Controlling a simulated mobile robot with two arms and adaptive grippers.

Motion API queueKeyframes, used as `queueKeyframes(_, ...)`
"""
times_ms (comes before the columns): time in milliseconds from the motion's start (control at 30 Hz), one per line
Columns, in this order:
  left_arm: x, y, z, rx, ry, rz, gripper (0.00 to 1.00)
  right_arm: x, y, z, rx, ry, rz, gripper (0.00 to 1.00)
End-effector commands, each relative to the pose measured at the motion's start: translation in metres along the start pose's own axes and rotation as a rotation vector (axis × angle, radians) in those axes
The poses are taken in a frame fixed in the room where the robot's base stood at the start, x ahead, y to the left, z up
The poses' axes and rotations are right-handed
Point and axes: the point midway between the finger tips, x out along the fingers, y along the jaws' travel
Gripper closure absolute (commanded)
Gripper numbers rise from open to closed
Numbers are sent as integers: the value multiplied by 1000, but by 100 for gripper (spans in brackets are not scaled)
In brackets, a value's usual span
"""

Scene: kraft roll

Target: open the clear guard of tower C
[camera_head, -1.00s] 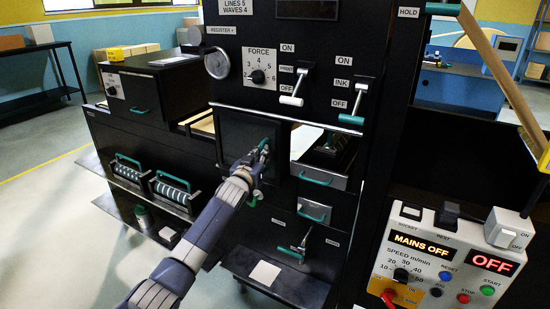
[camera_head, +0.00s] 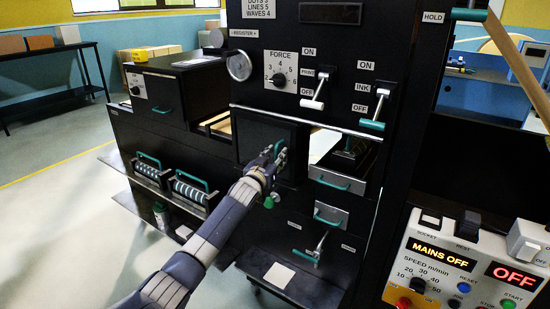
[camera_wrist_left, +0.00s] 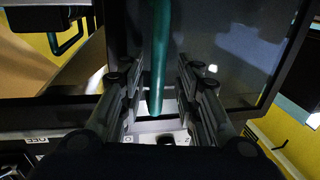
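The guard (camera_head: 252,135) is a dark, see-through panel in a black frame, below the force dial on the central machine tower. It looks closed. A thin teal upright handle shows at its right side; in the wrist view the handle (camera_wrist_left: 160,55) runs down between my fingers. My left gripper (camera_head: 279,154) is at this handle, its fingers open on both sides with visible gaps to the bar. The guard panel (camera_wrist_left: 225,45) also fills the upper right of the wrist view. My left forearm covers part of the tower below. My right gripper is not in view.
Teal-handled drawers (camera_head: 337,181) and print and ink levers (camera_head: 373,112) sit close to the right of the guard. Two roller cassettes (camera_head: 190,190) are at lower left. A control panel (camera_head: 460,262) reading MAINS OFF stands at lower right. Open floor lies left.

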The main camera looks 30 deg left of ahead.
Motion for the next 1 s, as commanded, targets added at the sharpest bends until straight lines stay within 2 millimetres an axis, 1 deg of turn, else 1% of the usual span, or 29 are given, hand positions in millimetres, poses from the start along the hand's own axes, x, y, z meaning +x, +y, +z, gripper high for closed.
queueKeyframes(33, 0, 0, 0, -1, 1, 1, 69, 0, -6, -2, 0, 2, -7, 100)
queueKeyframes(167, -5, 0, 0, -1, 0, 1, 69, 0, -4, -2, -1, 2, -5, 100)
queueKeyframes(267, -13, 1, 0, -1, 2, 2, 69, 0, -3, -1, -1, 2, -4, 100)
queueKeyframes(467, -39, 1, 1, 0, 0, 2, 69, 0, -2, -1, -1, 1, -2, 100)
queueKeyframes(800, -90, -1, 1, 0, -1, 0, 69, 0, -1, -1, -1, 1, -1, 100)
queueKeyframes(1000, -112, -1, 1, -1, 0, -1, 69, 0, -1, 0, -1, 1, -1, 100)
